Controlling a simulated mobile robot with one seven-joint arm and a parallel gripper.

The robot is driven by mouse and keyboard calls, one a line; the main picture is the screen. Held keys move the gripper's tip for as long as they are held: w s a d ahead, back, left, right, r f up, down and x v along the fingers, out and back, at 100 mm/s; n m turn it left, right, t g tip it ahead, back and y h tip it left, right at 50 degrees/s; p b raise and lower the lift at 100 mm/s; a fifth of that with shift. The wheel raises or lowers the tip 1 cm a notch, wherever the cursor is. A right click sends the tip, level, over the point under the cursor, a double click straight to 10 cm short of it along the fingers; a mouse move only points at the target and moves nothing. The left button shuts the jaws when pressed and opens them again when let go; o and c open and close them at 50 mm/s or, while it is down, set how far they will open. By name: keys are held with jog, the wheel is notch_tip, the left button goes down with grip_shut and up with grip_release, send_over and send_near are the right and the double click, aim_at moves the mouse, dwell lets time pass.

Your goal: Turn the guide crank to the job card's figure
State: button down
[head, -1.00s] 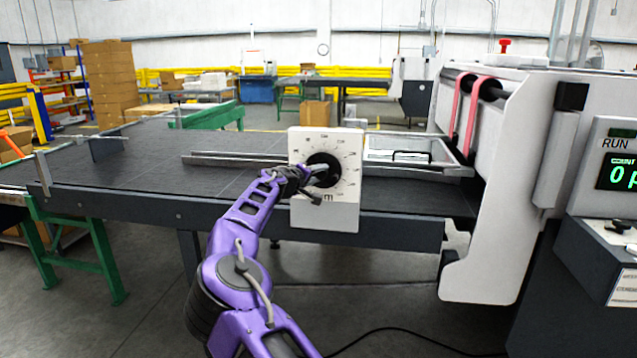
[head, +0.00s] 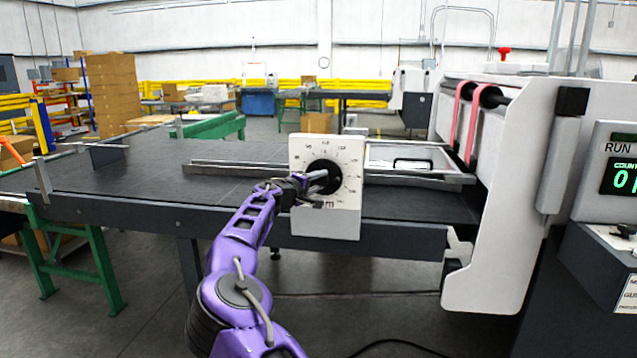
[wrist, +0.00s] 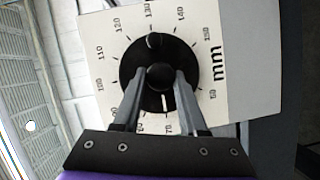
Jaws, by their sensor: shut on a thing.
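The guide crank (wrist: 130,75) is a black round disc with a central boss and a small knob, on a white dial plate (head: 325,222) printed with figures and "mm". It sits at the table's front side. My gripper (head: 318,181) reaches it from the lower left. In the wrist view my gripper (wrist: 155,82) has its fingers on either side of the central boss, shut on the crank. A white line on the disc points down, close to the "70" mark. The fingers cover some of the lower figures. A white card (head: 629,294) at the right edge is cut off; its figure cannot be read.
A dark feed table (head: 130,184) with a metal guide rail (head: 225,167) lies behind the dial plate. The white machine housing (head: 495,215) with pink belts stands to the right. A panel showing RUN (head: 617,148) is at the far right. The floor in front is mostly clear.

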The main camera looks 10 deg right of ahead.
jog(key=shift+c, duration=2.2)
grip_release()
jog(key=shift+d, duration=0.15)
jog(key=shift+s+a, duration=0.45)
jog(key=shift+a, duration=0.1)
jog(key=v, duration=1.6)
jog(key=shift+s, duration=0.15)
jog(key=shift+d, duration=0.1)
